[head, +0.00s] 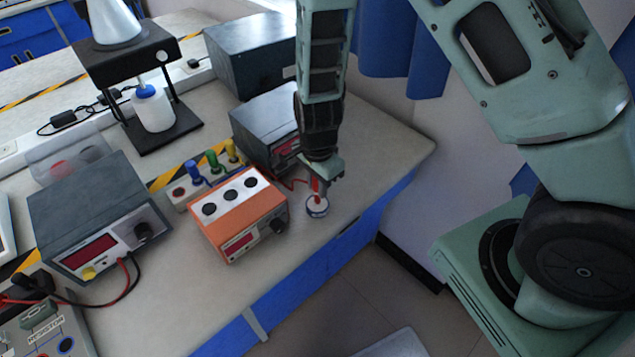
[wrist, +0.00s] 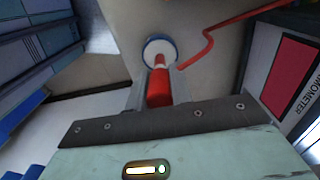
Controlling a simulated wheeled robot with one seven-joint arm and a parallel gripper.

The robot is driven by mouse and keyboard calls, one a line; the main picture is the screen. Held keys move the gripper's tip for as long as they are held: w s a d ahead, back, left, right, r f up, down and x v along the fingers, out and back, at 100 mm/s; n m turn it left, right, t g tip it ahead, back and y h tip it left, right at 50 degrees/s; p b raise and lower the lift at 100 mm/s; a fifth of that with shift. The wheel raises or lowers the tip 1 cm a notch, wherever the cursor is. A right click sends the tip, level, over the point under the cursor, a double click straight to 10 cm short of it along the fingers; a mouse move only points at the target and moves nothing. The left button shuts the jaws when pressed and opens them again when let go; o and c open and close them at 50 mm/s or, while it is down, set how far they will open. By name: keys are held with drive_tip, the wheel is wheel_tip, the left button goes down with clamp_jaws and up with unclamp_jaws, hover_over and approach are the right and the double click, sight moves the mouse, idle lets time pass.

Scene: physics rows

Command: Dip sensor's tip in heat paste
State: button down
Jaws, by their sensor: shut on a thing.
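My gripper (head: 322,176) points down near the bench's right edge and is shut on the red sensor (wrist: 159,88). In the head view the sensor (head: 316,186) shows as a short red piece below my gripper, close above or in the paste jar. The heat paste jar (head: 317,208) is small and round, with white paste and a dark blue rim. I cannot tell whether the tip touches the paste. A red cable (wrist: 208,42) curves off to the right.
An orange block with three dark holes (head: 228,208) stands just left of the jar. A grey box with a display (head: 262,118) is behind it. Colored-handled tools (head: 213,162) stand in a rack. The bench is clear right of my gripper up to its edge.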

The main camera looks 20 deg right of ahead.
drive_tip(key=shift+f, duration=0.5)
idle(1.3)
wheel_tip(320, 180, up, 7)
drive_tip(key=p, duration=0.6)
drive_tip(key=shift+r, duration=0.1)
drive_tip(key=shift+d, duration=0.1)
idle(0.8)
drive_tip(key=shift+w+d+f+n, duration=0.1)
drive_tip(key=shift+d+f+n, duration=0.15)
drive_tip(key=shift+f+n, duration=0.05)
drive_tip(key=d+f+n+b, duration=0.1)
drive_tip(key=d+n, duration=0.2)
drive_tip(key=n, duration=0.1)
drive_tip(key=d+f+n+b, duration=0.2)
drive_tip(key=d+n, duration=0.2)
drive_tip(key=w+d+f+n+b, duration=0.1)
drive_tip(key=d+f+n, duration=0.1)
drive_tip(key=d+n, duration=0.1)
drive_tip(key=shift+d+f+n, duration=0.15)
drive_tip(key=shift+f+n, duration=0.1)
drive_tip(key=shift+n, duration=0.45)
drive_tip(key=shift+d+f+n+b, duration=0.15)
drive_tip(key=shift+d+n+b, duration=0.2)
drive_tip(key=shift+d+n, duration=0.25)
